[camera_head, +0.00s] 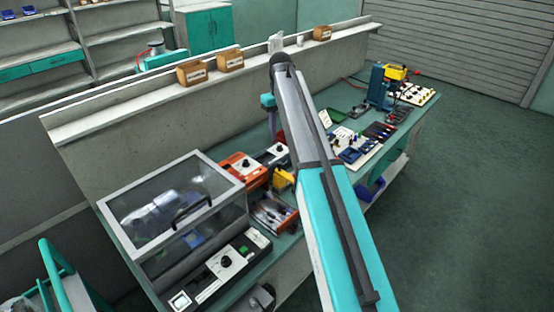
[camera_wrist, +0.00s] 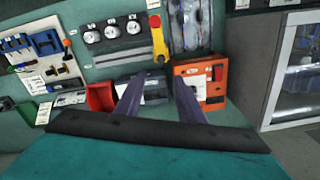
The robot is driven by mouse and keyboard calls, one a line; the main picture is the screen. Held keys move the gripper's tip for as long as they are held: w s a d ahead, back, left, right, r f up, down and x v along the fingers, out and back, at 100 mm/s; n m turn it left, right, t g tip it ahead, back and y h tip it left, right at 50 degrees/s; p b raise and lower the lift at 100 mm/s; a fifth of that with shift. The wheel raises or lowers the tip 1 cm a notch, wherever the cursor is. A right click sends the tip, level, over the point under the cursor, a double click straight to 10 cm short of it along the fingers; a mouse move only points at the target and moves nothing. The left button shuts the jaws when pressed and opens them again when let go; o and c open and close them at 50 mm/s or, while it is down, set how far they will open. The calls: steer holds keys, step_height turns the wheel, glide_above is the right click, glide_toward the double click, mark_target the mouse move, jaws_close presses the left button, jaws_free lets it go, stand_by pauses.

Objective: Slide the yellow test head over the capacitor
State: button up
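A yellow block (camera_head: 396,72) sits at the top of a blue upright stand (camera_head: 378,88) at the far right end of the bench; it may be the test head. Another yellow piece (camera_head: 283,180) shows beside my arm, next to the orange box. In the wrist view a narrow yellow piece with a red end (camera_wrist: 155,35) stands beyond my fingers. I cannot make out the capacitor for certain. My gripper (camera_wrist: 158,82) has its two dark fingers apart with nothing between them, above the bench. In the head view my arm largely hides it.
An orange box (camera_head: 243,168) and a clear-lidded case (camera_head: 172,207) stand on the near part of the bench.

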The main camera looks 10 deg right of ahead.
steer(key=shift+a+f, duration=0.1)
steer(key=shift+f+b, duration=3.85)
steer(key=shift+f, duration=3)
steer(key=shift+c, duration=0.4)
jaws_close()
